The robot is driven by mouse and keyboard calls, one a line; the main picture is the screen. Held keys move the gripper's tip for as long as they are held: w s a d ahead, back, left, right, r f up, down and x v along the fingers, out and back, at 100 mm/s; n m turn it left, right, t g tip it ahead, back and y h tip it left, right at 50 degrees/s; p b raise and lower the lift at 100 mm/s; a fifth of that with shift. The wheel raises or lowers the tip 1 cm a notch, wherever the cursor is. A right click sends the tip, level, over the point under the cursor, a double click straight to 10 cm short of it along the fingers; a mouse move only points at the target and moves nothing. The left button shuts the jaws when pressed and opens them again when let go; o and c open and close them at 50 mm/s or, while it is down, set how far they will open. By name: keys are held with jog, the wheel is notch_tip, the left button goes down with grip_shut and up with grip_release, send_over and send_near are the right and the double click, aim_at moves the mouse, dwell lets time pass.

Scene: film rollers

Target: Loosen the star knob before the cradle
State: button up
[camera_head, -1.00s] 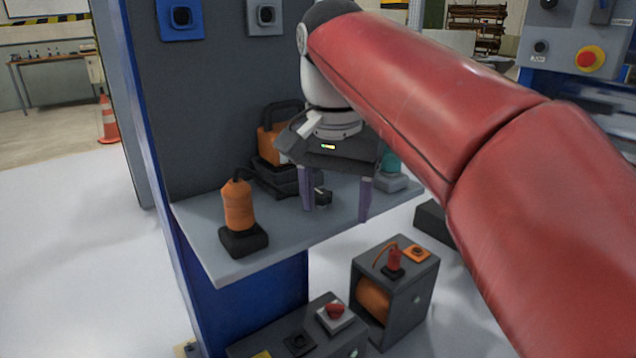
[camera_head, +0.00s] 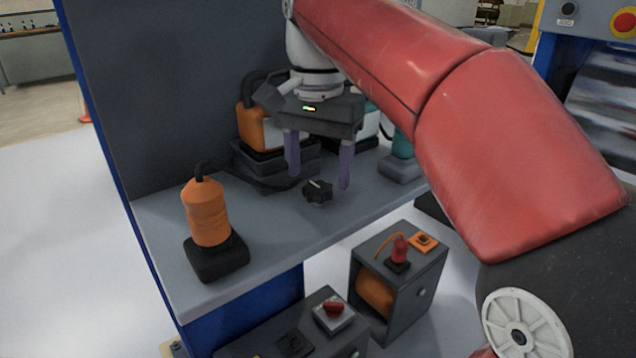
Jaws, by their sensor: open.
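The star knob (camera_head: 318,191) is small, black and lobed, with a light pointer line on its top. It stands on the grey shelf (camera_head: 270,254) towards the front. My gripper (camera_head: 318,181) points down with its two purple fingers apart, one left and one right of the knob in the picture. The fingertips look close to the knob's height, but I cannot tell whether they are around it or behind it. Behind the fingers is a black base (camera_head: 262,163), probably the cradle, holding an orange and white device (camera_head: 252,125). My gripper hides part of it.
An orange cylinder (camera_head: 207,212) on a black base stands at the shelf's left. A teal device (camera_head: 401,146) on a grey base stands at the right. Below are a grey cabinet (camera_head: 427,290) and a box with a red button (camera_head: 333,308). The shelf's front middle is clear.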

jog(key=shift+f, duration=1.15)
jog(key=shift+c, duration=0.2)
jog(key=c, duration=0.9)
jog(key=shift+c, duration=0.2)
